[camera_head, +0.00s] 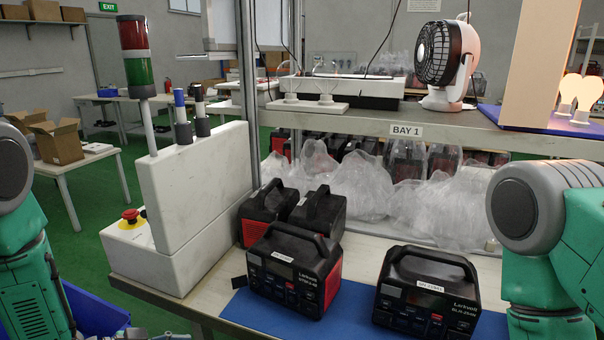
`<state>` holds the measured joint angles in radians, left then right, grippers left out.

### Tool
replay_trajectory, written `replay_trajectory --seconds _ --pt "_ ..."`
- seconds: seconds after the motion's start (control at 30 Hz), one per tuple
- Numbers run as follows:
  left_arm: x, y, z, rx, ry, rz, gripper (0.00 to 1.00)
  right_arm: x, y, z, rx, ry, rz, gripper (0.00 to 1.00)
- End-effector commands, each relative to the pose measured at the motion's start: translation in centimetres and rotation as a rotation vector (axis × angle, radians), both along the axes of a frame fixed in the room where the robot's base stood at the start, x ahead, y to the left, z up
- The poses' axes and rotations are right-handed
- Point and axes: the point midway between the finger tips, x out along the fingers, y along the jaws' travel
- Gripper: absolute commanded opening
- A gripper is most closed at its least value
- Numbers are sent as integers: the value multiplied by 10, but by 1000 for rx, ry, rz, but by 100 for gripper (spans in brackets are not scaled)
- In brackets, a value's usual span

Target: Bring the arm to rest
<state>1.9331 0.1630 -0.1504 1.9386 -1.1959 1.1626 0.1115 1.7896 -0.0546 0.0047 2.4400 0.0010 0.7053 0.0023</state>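My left arm (28,255) is a green and grey arm at the left edge, hanging downward beside the table. A small dark and grey piece shows at the bottom edge near it; it may be part of my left gripper (150,334), but its fingers are hidden below the picture. My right arm (545,235) is at the right edge, with its grey round joint in front of the bench shelf. It runs down out of the picture, and my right gripper is not seen. I see nothing held.
Two black power stations (295,270) (428,292) stand on a blue mat (350,312), with more behind. A white control box (200,190) with a signal tower (137,60) stands left. A fan (447,60) sits on the shelf. A blue bin (100,318) is at lower left.

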Motion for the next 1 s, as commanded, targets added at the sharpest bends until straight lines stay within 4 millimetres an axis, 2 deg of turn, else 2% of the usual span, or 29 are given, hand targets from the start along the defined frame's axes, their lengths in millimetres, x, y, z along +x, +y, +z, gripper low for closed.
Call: replay_trajectory --seconds 0.23,0.33,0.43,0.5,0.6,0.7,0.83,1.0 --pt "-38 -1 -43 88 184 207 31 -1 0 0 0 1 0 40" --pt "-69 2 -67 156 307 321 31 -1 0 0 0 1 0 40" --pt "-122 11 -92 261 475 457 31 -1 0 0 0 2 0 40" --pt "-166 21 -104 349 602 552 31 -1 0 0 0 1 0 40" --pt "-220 33 -111 456 743 655 31 -1 0 0 0 2 0 40" --pt "-256 42 -110 528 834 719 31 -1 0 0 0 2 0 40" --pt "-278 47 -108 573 887 759 31 -1 0 0 0 2 0 40" --pt "-280 48 -108 578 893 766 31 -1 0 0 0 1 0 40"
